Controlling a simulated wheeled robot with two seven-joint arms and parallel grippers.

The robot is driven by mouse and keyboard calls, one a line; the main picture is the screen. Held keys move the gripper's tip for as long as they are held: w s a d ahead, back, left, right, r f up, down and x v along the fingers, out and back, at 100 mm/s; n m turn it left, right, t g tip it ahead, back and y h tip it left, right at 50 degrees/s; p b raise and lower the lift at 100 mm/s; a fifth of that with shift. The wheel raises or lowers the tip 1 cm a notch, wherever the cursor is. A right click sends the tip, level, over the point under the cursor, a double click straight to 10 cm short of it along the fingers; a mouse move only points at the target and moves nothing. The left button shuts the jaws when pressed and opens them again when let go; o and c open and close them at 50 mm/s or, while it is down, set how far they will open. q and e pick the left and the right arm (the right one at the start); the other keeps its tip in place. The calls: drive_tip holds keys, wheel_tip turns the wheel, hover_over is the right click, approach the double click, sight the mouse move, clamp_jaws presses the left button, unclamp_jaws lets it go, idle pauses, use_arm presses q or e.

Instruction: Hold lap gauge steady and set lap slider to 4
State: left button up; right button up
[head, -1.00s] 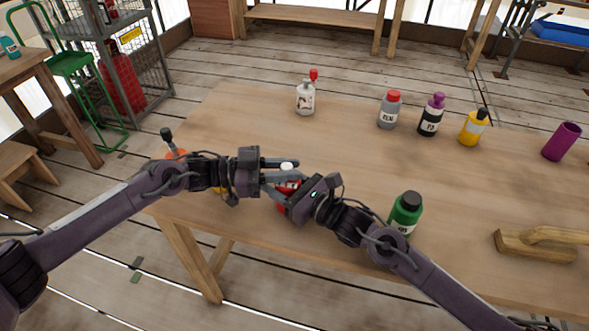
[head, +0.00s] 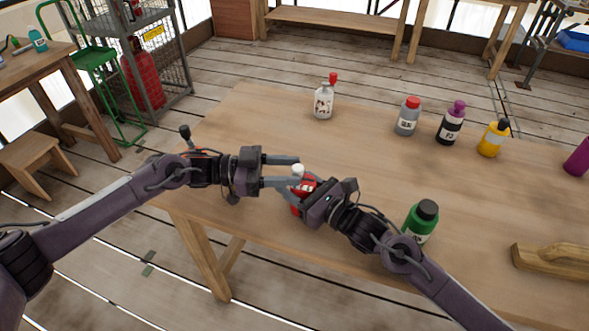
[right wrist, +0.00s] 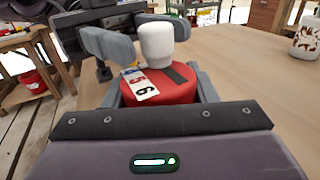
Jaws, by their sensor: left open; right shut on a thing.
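The lap gauge is a red body (head: 296,208) with a white knob (head: 298,170) on top. My right gripper (head: 308,193) is shut on its body, above the table. In the right wrist view the red body (right wrist: 150,92) sits between my right fingers, with the white knob (right wrist: 157,44) upright beside a dark slot. A small number plate (right wrist: 139,83) lies on top; its figures are hard to read. My left gripper (head: 288,172) is open, its fingertips close around the knob; contact is unclear. Its fingers also show in the right wrist view (right wrist: 138,34).
A green bottle (head: 421,222) stands right of my right gripper, with a wooden float (head: 550,258) further right. Grey (head: 407,118), purple-capped (head: 451,125) and yellow (head: 491,140) bottles and a white bottle (head: 324,102) stand behind. The table's middle (head: 370,155) is clear.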

use_arm(q)
drive_tip(key=a, duration=1)
drive_tip(key=shift+s+a, duration=0.15)
drive_tip(key=shift+s, duration=0.05)
use_arm(e)
drive_tip(key=o, duration=1.1)
